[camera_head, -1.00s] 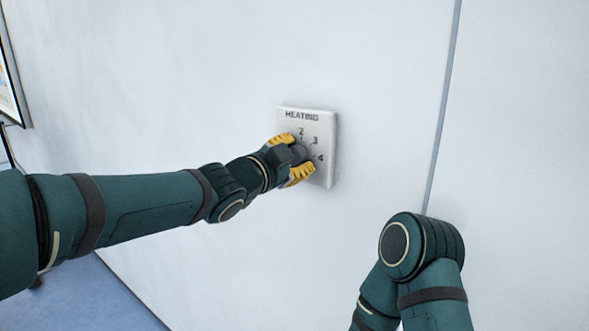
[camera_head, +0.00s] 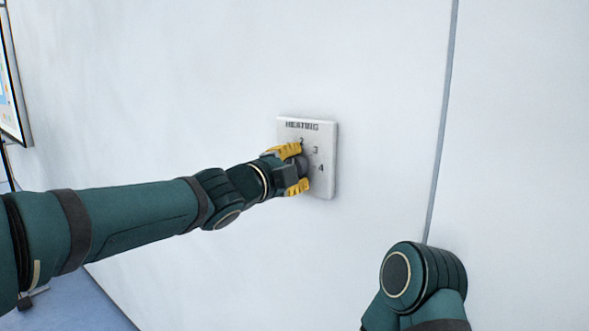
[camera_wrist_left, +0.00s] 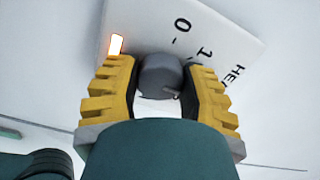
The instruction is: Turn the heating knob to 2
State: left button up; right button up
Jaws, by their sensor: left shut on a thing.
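The heating panel (camera_head: 324,178) is a white plate on the wall, marked HEATING, with 2, 3 and 4 showing in the head view. In the left wrist view the panel (camera_wrist_left: 215,30) shows 0, 1 and a lit orange light (camera_wrist_left: 116,44). The grey round knob (camera_wrist_left: 160,76) sits on the panel; the knob (camera_head: 303,165) is partly hidden in the head view. My left gripper (camera_head: 296,168) has its yellow fingers on both sides of the knob, shut on it. I cannot read the knob's setting clearly. My right gripper is not in view.
The white wall (camera_head: 200,80) is bare around the panel. A vertical grey seam (camera_head: 443,120) runs down the wall to the right. A framed screen or board (camera_head: 12,90) is at the far left. Blue floor (camera_head: 85,305) shows at the lower left.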

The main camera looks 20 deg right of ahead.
pick_arm(q)
jog(key=shift+r, duration=0.15)
jog(key=o, duration=1.2)
jog(key=shift+d, duration=0.1)
jog(key=v, duration=1.2)
